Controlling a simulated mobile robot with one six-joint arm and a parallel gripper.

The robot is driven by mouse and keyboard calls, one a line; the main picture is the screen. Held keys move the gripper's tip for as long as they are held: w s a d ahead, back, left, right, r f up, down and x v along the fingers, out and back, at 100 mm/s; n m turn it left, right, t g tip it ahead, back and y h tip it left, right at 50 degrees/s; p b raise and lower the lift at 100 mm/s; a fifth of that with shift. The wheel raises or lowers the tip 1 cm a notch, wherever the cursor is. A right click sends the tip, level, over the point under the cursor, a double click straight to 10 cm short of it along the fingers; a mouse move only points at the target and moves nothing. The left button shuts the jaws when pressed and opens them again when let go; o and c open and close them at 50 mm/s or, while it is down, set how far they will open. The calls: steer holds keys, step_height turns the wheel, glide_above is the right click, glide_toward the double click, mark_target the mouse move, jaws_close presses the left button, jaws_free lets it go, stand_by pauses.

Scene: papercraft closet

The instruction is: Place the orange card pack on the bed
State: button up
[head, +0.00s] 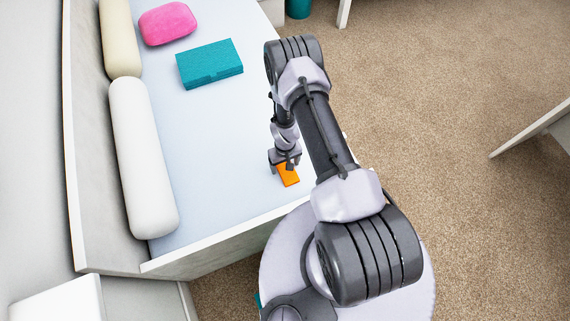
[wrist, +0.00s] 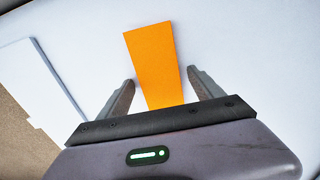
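The orange card pack (head: 289,175) lies on the pale surface of the bed (head: 215,140), near its right front edge. It also shows in the wrist view (wrist: 153,62), flat and lengthwise ahead of the palm. My gripper (head: 283,165) is just over the pack's far end. In the wrist view my gripper (wrist: 160,88) is open, with one finger on each side of the pack and a visible gap to both. The near end of the pack is hidden behind the gripper body. I cannot tell how high the fingertips are above the bed.
A teal box (head: 209,64) and a pink cushion (head: 167,24) lie farther back on the bed. A white bolster (head: 142,158) and a cream bolster (head: 120,38) line its left side. The bed's middle is clear. Brown carpet (head: 440,90) lies to the right.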

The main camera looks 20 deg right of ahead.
steer(key=w+a+r+m+t+p, duration=0.1)
steer(key=a+r+t+p, duration=0.15)
steer(key=r, duration=2.05)
steer(key=w+a+r+m+t+p, duration=0.1)
steer(key=w+r+p, duration=0.15)
steer(key=r, duration=2.15)
steer(key=s+a+r+m+t+y, duration=0.1)
steer(key=s+a+r, duration=0.1)
steer(key=s+r, duration=0.6)
steer(key=s+a+r+m+t+y, duration=0.1)
steer(key=s+a+r, duration=0.2)
steer(key=s+r, duration=0.5)
steer(key=s, duration=0.4)
steer(key=shift+a, duration=0.35)
steer(key=shift+s+a+r, duration=0.1)
steer(key=shift+r, duration=0.05)
